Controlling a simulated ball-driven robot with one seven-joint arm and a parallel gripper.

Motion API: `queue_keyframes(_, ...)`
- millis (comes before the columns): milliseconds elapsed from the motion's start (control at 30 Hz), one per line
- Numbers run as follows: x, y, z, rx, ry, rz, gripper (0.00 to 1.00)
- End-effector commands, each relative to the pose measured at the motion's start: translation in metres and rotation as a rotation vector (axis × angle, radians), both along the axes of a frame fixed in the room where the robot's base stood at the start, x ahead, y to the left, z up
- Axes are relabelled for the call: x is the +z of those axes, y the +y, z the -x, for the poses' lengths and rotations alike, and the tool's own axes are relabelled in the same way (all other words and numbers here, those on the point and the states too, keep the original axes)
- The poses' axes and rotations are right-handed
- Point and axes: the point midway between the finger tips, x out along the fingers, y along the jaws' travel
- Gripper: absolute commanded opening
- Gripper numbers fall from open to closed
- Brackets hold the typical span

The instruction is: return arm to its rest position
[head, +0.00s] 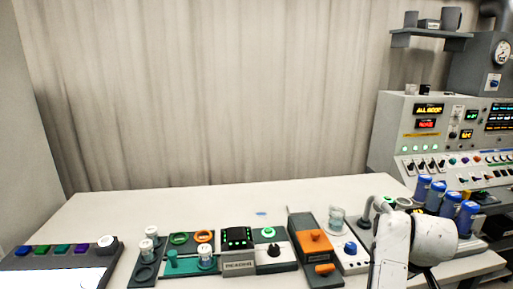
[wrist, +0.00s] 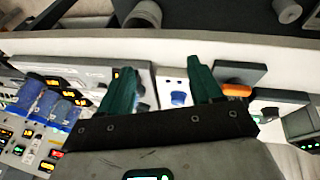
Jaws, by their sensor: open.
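My arm (head: 405,245) shows in the head view as a white, rounded link at the lower right, in front of the bench's right end. My gripper (wrist: 160,80) shows in the wrist view with two dark green fingers spread wide apart. Nothing is between the fingers. A white panel with a blue knob (wrist: 179,98) shows beyond the gap between them. The fingertips are not clearly visible in the head view, so their height above the bench cannot be told.
A pale bench (head: 110,210) carries a row of devices, including an orange-topped unit (head: 314,240) and a black box with green lights (head: 237,238). Several blue-capped cylinders (head: 422,187) stand at the right beside a control console (head: 405,125). The bench's back left is clear.

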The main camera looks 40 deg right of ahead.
Motion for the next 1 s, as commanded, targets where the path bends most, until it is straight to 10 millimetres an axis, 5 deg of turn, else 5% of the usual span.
queue_keyframes(367, -0.087, 0.133, -0.001, 0.207, 0.093, -0.015, 0.65)
queue_keyframes(700, -0.153, 0.272, 0.058, 0.343, 0.158, -0.2, 0.65)
queue_keyframes(833, -0.161, 0.297, 0.074, 0.358, 0.17, -0.245, 0.65)
queue_keyframes(1000, -0.163, 0.304, 0.079, 0.36, 0.175, -0.26, 0.65)
